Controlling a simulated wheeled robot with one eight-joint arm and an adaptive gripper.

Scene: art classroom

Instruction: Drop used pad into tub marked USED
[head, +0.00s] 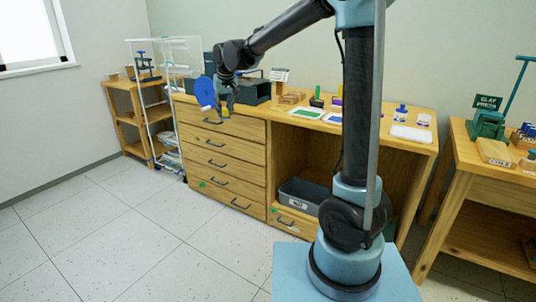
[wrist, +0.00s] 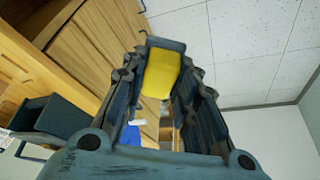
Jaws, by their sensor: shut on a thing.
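My gripper (head: 224,108) hangs in front of the left part of the wooden bench, above its drawers, in the head view. It is shut on a yellow pad (wrist: 161,73), which sits between the fingers in the wrist view. A little of the yellow pad (head: 225,113) also shows at the fingertips in the head view. A grey tub (head: 303,193) with a white label stands in the open bay under the bench, to the right of and below my gripper. The label is too small to read.
The bench top (head: 395,143) holds a dark box (head: 255,92), green-marked trays (head: 307,113), bottles and a white tray (head: 411,133). A blue disc (head: 204,91) shows just left of my gripper. A clay press (head: 489,122) stands at right. The floor in front is clear.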

